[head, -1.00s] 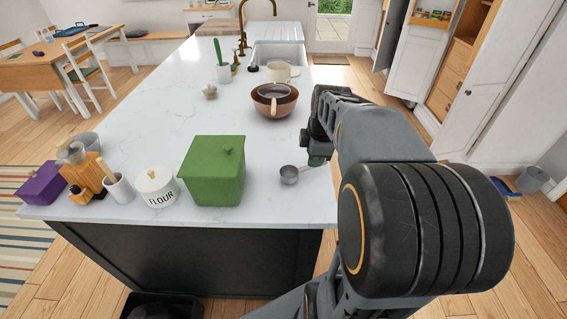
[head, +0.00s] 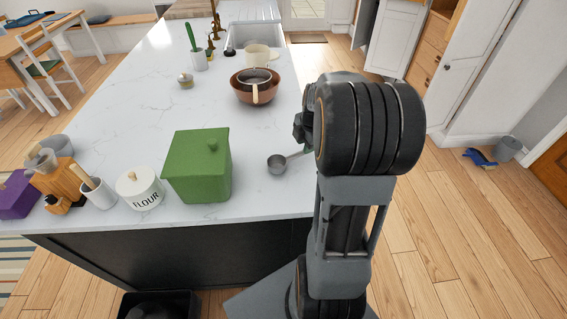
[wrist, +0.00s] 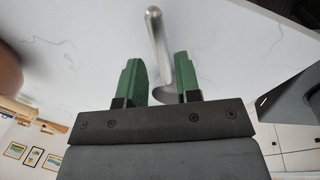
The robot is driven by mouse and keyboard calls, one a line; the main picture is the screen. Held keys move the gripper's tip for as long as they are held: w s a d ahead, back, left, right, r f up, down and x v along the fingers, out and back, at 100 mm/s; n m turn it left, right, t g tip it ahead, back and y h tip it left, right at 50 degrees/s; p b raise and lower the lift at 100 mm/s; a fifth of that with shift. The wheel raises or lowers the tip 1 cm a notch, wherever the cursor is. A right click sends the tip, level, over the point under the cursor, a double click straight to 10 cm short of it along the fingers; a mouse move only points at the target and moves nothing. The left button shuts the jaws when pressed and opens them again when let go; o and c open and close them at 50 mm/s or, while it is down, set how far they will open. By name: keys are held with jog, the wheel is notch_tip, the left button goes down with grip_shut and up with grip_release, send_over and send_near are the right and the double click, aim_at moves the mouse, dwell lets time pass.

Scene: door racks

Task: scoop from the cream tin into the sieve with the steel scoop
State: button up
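The steel scoop (head: 277,165) lies on the white counter near its right edge, its handle pointing right towards my arm. In the wrist view its handle (wrist: 156,35) shows between and beyond the two green fingers. My gripper (wrist: 161,80) is open, with a gap around the handle; I cannot tell if either finger touches it. In the head view my arm partly hides the gripper. The cream tin (head: 138,190), marked FLOUR, stands at the front left with its lid on. The sieve (head: 256,78) rests in a copper bowl (head: 254,93) farther back.
A green lidded box (head: 197,167) stands between the cream tin and the scoop. A white pot with a wooden tool (head: 98,192), a wooden grinder and a purple box stand left. The counter's middle is clear.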

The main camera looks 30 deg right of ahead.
jog(key=shift+w+d+f+p, duration=0.1)
jog(key=shift+w+f+p, duration=0.05)
jog(key=shift+f, duration=0.7)
jog(key=shift+w+a+f+p, duration=0.1)
jog(key=shift+w+f+p, duration=0.1)
jog(key=shift+f, duration=0.7)
jog(key=shift+w+d+f+p, duration=0.1)
jog(key=shift+w+f+p, duration=0.05)
jog(key=shift+f, duration=0.7)
grip_shut()
